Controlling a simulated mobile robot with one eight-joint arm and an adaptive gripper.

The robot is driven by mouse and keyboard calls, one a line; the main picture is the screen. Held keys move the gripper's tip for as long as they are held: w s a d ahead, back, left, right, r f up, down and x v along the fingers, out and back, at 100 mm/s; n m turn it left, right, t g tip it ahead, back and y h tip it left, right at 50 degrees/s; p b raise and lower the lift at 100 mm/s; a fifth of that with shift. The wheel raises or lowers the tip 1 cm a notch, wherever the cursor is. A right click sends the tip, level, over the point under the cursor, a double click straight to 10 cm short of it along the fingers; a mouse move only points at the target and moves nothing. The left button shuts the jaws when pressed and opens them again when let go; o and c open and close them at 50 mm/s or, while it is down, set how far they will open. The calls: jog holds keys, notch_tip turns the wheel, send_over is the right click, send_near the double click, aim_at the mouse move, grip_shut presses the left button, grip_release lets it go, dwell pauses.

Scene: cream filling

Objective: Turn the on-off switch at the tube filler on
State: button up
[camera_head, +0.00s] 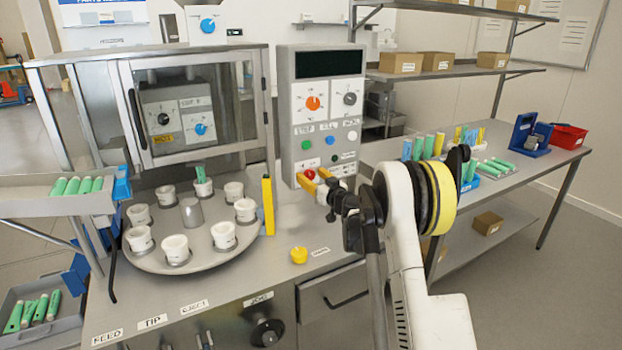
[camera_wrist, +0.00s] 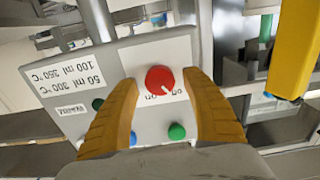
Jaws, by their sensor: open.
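The on-off switch is a red round knob (camera_wrist: 159,79) on a white plate at the lower end of the grey control panel (camera_head: 318,90). The wrist view shows it upside down, with small "off" and "on" lettering beside it. A short white mark on the knob lies near the lettering; I cannot tell which word it points at. In the head view the knob (camera_head: 310,174) is partly hidden by my gripper (camera_head: 313,178). My gripper (camera_wrist: 160,84) is open, its two yellow fingers on either side of the knob, with visible gaps between them and it.
Green (camera_wrist: 177,131) and blue buttons lie close to the fingers. A yellow upright post (camera_head: 268,205) stands left of the panel. The round turntable (camera_head: 165,258) carries several white cups.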

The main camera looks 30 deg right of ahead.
jog(key=c, duration=1.2)
jog(key=shift+m, duration=0.3)
jog(key=m, duration=0.5)
jog(key=shift+d+m, duration=0.1)
jog(key=shift+m, duration=0.2)
jog(key=m, duration=0.5)
jog(key=shift+m+b, duration=0.3)
jog(key=o, duration=1.2)
jog(key=shift+w, duration=0.1)
